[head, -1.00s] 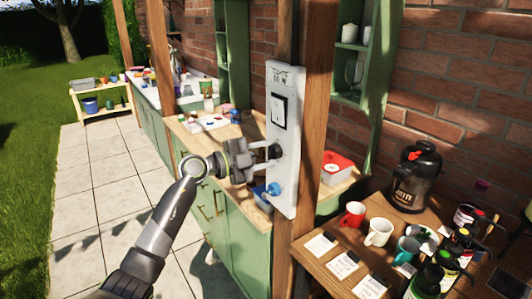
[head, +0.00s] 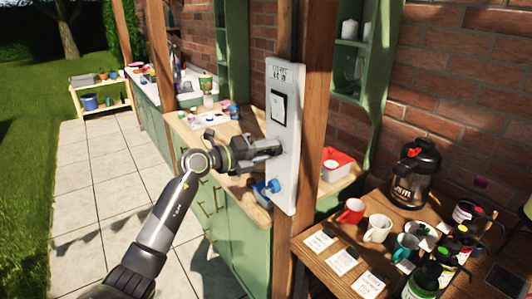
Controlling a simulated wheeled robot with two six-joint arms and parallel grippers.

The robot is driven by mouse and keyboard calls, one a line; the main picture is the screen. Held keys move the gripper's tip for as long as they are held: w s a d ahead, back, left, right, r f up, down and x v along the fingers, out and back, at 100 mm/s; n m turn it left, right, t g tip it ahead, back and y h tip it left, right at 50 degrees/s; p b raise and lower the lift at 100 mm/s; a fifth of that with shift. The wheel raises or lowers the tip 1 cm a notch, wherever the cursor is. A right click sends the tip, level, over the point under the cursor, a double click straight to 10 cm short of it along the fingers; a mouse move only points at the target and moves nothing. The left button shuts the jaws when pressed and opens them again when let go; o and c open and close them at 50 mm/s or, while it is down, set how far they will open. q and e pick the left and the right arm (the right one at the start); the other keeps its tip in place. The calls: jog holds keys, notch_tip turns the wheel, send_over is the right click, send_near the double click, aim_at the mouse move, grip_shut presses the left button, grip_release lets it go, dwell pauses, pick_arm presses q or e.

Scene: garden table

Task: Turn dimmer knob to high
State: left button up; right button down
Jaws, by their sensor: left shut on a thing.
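A white wall panel (head: 284,190) is fixed to a wooden post. My left gripper (head: 273,149) reaches the panel from the left, between the switch and the blue part. It is shut on the dark dimmer knob, which the fingers hide almost wholly. I cannot read the knob's setting. My right gripper is not in view.
A wooden post (head: 317,100) stands directly beside the panel. A counter with green cabinets (head: 240,235) lies behind. A wooden table (head: 325,270) at right holds mugs, cards, bottles and a black coffee urn (head: 412,178). Paving at left is clear.

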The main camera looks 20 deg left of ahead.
pick_arm(q)
jog(key=m+b, duration=0.2)
jog(key=m, duration=0.2)
jog(key=shift+f+t+y, duration=0.15)
jog(key=shift+t+y, duration=0.15)
jog(key=shift+y, duration=0.1)
jog(key=shift+m+b, duration=0.3)
jog(key=shift+m, duration=0.1)
jog(key=o, duration=1)
jog(key=shift+s, duration=0.1)
jog(key=shift+b+v, duration=2.55)
jog(key=shift+v, duration=6.1)
